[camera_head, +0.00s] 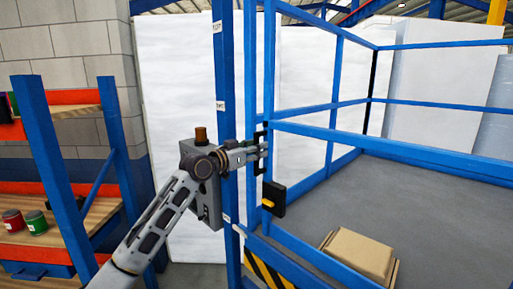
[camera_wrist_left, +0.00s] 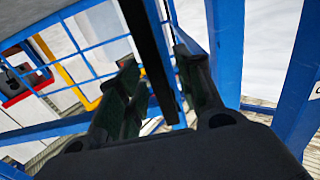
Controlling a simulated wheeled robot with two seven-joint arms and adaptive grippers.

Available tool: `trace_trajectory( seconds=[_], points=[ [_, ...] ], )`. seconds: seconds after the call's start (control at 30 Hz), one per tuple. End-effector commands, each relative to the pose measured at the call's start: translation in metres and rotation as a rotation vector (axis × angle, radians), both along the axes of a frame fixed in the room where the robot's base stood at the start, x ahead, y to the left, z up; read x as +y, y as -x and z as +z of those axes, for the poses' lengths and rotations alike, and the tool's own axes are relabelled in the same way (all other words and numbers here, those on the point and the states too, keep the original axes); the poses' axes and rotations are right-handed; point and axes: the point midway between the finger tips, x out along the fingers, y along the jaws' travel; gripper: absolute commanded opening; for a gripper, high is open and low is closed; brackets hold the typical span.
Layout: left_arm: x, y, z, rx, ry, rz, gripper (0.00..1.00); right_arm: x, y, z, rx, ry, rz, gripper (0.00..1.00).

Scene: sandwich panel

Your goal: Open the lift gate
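The lift gate is a blue barred frame (camera_head: 330,132) at the right of the head view, partly swung or angled away from the blue post (camera_head: 224,70); I cannot tell if it is ajar. A black upright handle (camera_head: 258,165) is on its near edge, and it shows in the left wrist view as a dark bar (camera_wrist_left: 147,45). My left gripper (camera_head: 264,149) is at this handle. In the left wrist view its two fingers (camera_wrist_left: 157,62) stand apart, one on each side of the bar, not visibly clamped. My right gripper is not in view.
A grey control box (camera_head: 208,205) with an orange lamp (camera_head: 200,135) is behind my left wrist. A black box with an orange part (camera_head: 274,198) sits below the handle. Cardboard boxes (camera_head: 361,254) lie on the grey floor. A rack with paint cans (camera_head: 36,221) stands left.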

Motion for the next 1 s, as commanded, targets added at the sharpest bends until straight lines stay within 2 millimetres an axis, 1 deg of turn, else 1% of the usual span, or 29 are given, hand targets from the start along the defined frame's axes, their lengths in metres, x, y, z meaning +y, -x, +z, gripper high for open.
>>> trace_trajectory(
  seconds=[0.4, 0.43, 0.47, 0.7, 1.0],
  points=[
    [-0.0032, -0.003, -0.0003, 0.0, 0.0, 0.0, 0.36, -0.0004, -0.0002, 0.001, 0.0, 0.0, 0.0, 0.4],
    [-0.0031, -0.003, -0.0003, 0.0, 0.0, 0.0, 0.34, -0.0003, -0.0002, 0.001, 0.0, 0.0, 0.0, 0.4],
    [-0.0031, -0.003, -0.0002, 0.0, 0.0, 0.0, 0.31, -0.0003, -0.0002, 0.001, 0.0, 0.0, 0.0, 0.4],
    [-0.003, -0.003, -0.0002, 0.0, 0.0, 0.0, 0.0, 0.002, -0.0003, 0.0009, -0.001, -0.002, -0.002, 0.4],
    [-0.0028, -0.0029, -0.0001, 0.001, 0.001, 0.0, 0.0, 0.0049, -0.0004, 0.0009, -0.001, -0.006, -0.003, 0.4]
  ],
)
